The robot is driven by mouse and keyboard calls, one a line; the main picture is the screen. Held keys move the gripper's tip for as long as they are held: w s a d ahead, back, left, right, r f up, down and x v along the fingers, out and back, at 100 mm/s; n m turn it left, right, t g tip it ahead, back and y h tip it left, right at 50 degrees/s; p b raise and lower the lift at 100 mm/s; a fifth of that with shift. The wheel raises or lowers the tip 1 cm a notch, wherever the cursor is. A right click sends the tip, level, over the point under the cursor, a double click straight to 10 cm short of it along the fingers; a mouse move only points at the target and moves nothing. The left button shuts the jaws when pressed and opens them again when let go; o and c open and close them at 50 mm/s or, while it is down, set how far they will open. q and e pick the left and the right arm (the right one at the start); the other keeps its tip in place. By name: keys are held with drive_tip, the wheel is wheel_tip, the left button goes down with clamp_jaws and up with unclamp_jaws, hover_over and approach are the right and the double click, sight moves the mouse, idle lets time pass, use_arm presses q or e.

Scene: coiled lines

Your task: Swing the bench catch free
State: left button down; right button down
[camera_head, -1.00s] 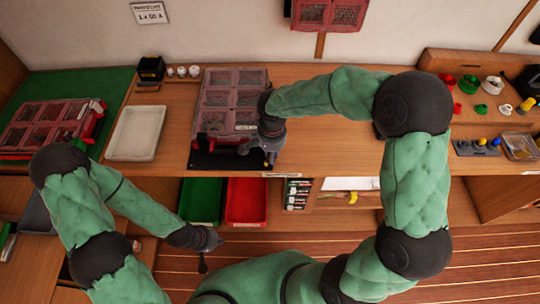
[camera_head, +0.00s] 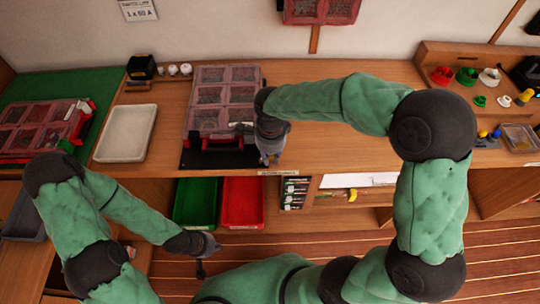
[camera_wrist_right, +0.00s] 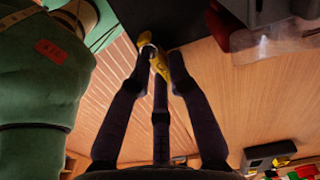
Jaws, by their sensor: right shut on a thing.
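My right gripper (camera_head: 270,160) is at the front right corner of the black mat (camera_head: 205,160), beside the red case (camera_head: 210,100) with clear lid panels. In the right wrist view my right gripper (camera_wrist_right: 158,72) has its dark fingers closed around a small yellow piece (camera_wrist_right: 178,66) with a pale rounded end, at the edge of a black plate. This piece looks like the bench catch; the fingers hide part of it, and the head view does not show it clearly. My left gripper (camera_head: 208,246) hangs low in front of the bench, away from the case; its fingers are too small to judge.
A white tray (camera_head: 126,133) stands left of the mat, and a second red case (camera_head: 45,128) lies on the green mat. Green (camera_head: 195,203) and red (camera_head: 243,203) bins sit below the bench top. The bench top right of my right gripper is mostly clear.

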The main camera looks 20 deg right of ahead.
drive_tip(key=shift+s+m, duration=0.2)
drive_tip(key=shift+m, duration=0.8)
drive_tip(key=c, duration=1.1)
unclamp_jaws()
drive_tip(key=shift+c, duration=0.2)
wheel_tip(320, 180, up, 12)
